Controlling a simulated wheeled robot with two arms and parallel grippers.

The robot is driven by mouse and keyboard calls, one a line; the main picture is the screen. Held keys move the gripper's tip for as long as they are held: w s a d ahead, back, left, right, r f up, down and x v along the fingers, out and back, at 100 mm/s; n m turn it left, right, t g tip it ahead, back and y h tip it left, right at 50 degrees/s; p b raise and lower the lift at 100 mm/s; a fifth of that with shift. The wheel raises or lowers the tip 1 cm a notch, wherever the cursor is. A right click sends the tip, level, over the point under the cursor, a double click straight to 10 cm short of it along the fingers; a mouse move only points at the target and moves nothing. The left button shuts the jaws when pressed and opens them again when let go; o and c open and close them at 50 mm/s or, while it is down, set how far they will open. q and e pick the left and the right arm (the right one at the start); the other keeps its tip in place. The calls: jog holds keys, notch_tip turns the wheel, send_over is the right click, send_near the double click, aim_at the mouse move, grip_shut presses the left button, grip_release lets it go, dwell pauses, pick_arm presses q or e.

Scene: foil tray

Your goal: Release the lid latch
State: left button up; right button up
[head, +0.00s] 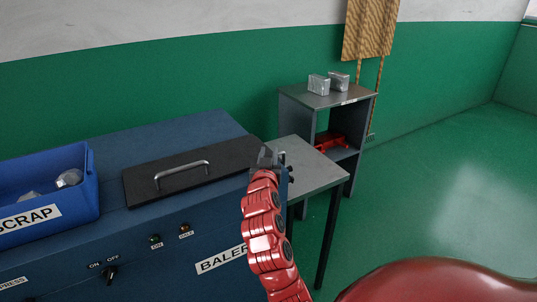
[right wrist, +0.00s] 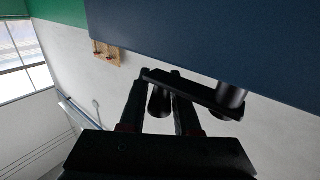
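The blue baler (head: 175,240) has a dark flat lid (head: 200,170) lying on its top, with a silver bar handle (head: 183,172). The latch is a black lever (right wrist: 205,92) on a round pivot at the baler's blue side in the right wrist view. Its dark round knob (right wrist: 160,101) hangs at the lever's free end. My right gripper (right wrist: 160,88) has a finger on each side of the knob, with almost no gap, and appears shut on it. In the head view my right gripper (head: 269,158) is at the lid's right end. My left gripper is out of view.
A blue scrap bin (head: 50,195) stands on the baler at left. A grey side table (head: 310,175) is just right of my right gripper. Behind it, a grey shelf (head: 325,97) holds two metallic blocks and a red object. Open green floor lies right.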

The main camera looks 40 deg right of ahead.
jog(key=shift+s, duration=0.1)
jog(key=p+v, duration=0.8)
jog(key=v, duration=0.9)
jog(key=shift+a+p, duration=0.2)
jog(key=shift+p, duration=0.2)
jog(key=shift+s+r, duration=0.1)
jog(key=shift+r, duration=0.05)
